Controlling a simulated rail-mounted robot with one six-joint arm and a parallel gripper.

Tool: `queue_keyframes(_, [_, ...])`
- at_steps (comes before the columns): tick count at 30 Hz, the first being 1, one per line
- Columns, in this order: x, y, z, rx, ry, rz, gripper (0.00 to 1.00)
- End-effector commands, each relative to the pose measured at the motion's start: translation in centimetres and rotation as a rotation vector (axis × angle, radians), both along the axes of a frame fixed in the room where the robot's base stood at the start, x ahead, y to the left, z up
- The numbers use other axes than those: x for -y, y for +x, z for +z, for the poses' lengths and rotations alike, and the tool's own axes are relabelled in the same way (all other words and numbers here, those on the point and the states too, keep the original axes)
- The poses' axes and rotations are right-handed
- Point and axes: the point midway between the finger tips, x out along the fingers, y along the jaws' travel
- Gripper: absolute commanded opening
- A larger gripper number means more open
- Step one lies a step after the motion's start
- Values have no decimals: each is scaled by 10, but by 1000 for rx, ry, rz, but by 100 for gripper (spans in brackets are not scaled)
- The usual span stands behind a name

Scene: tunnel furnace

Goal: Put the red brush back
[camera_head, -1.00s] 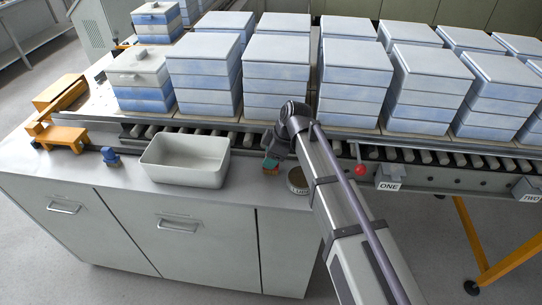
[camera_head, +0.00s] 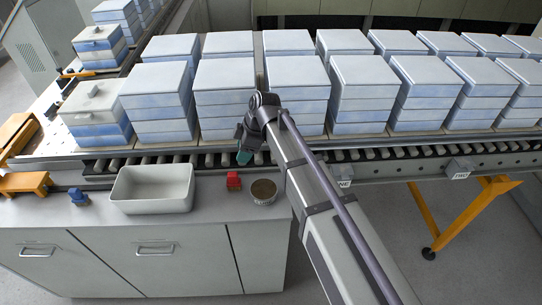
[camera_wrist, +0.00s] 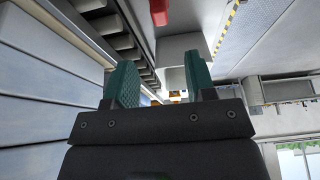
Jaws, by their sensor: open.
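The red brush (camera_head: 234,181) stands on the grey counter between the white bin and a round tin. It is also partly visible at the top edge of the wrist view (camera_wrist: 159,12). My gripper (camera_head: 245,157) has green fingers and is above and behind the brush, near the roller conveyor, apart from the brush. In the wrist view my two fingers (camera_wrist: 160,85) are spread with nothing between them. A blue brush-like item (camera_head: 78,197) stands on the counter left of the bin.
The white bin (camera_head: 150,190) stands left of the red brush. The round tin (camera_head: 263,192) with a brown top stands close to its right. The roller conveyor (camera_head: 95,168) and stacked blue-white boxes (camera_head: 227,95) lie behind. An orange stand (camera_head: 24,184) is far left.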

Motion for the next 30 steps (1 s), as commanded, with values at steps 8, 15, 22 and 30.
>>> queue_keyframes(8, [159, -47, -9, -159, -179, -720, 50])
queue_keyframes(15, [305, -129, -14, -281, -334, -1643, 50])
queue_keyframes(22, [312, -130, -13, -287, -342, -1715, 50])
queue_keyframes(30, [312, -130, -17, -287, -341, -1711, 50])
